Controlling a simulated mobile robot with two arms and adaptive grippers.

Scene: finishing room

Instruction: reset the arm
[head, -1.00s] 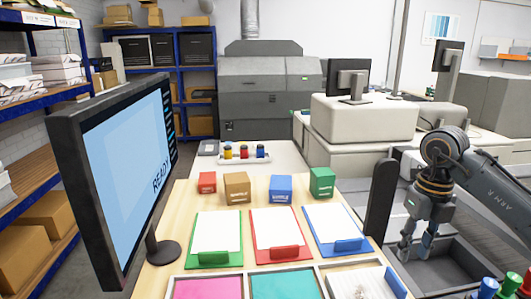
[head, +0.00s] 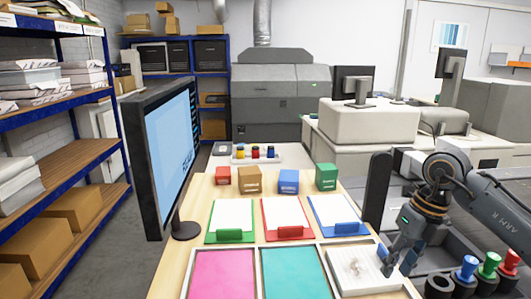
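My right arm (head: 485,205), dark grey and marked "ARM R", comes in from the right edge, bent at the elbow. Its gripper (head: 398,267) points down by the right edge of the wooden table. The two fingers are apart, with nothing seen between them. In the picture the fingers overlap the right side of a white-framed tray (head: 345,293) holding a pale block; I cannot tell whether they touch it. My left arm and gripper are not in view.
A monitor (head: 175,150) stands at the table's left. Red, blue and green-handled stampers (head: 489,264) stand right of the gripper. Clipboards (head: 283,218), small boxes (head: 288,181) and pink and teal trays (head: 222,275) cover the table. Blue shelving (head: 75,150) lines the left.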

